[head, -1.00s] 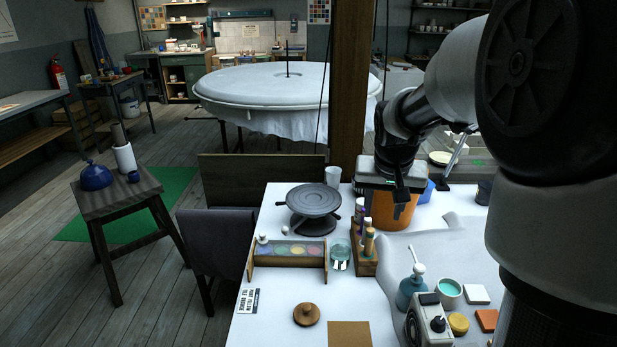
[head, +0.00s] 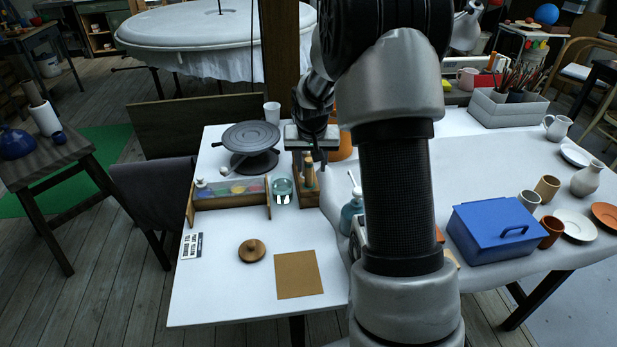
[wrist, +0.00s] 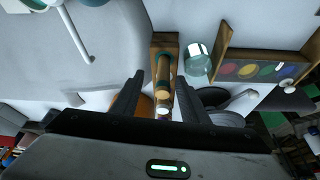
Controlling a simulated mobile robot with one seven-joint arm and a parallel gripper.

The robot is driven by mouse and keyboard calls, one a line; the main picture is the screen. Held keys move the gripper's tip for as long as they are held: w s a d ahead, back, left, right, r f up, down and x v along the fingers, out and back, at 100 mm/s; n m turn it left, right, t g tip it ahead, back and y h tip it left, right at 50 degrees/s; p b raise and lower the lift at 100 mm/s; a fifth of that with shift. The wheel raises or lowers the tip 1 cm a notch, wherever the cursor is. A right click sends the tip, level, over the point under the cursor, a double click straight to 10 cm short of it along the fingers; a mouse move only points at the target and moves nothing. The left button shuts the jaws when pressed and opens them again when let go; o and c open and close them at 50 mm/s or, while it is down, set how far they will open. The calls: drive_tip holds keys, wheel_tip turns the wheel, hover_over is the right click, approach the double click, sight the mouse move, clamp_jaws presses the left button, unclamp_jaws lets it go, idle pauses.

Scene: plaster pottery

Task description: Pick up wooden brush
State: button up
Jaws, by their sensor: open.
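A small wooden rack (head: 308,196) stands on the white table and holds upright, wooden-handled pieces (head: 309,168). One may be the wooden brush, but their lower ends are hidden. In the wrist view, a wooden piece with a teal band (wrist: 163,66) stands in the rack (wrist: 164,42), with another pale-topped piece close by. My gripper (head: 313,154) is open above the back of the rack, pointing down. In the wrist view its two fingers (wrist: 161,78) lie on either side of the wooden pieces, with nothing visibly gripped.
A glass jar (head: 283,190) stands just left of the rack, beside a paint-pot holder (head: 230,197). A banding wheel (head: 251,140) is behind. A teal pump bottle (head: 351,215) is close on the right. A round wooden knobbed piece (head: 252,250) lies on clear table in front.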

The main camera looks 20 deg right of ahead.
sight(309, 174)
drive_tip(key=shift+w+a+b+x, duration=0.1)
drive_tip(key=shift+a+b+x, duration=0.1)
drive_tip(key=shift+x, duration=1.35)
drive_tip(key=shift+w+a+b+x, duration=0.1)
drive_tip(key=shift+b+x, duration=0.1)
drive_tip(key=shift+x, duration=1.3)
drive_tip(key=shift+c, duration=0.2)
clamp_jaws()
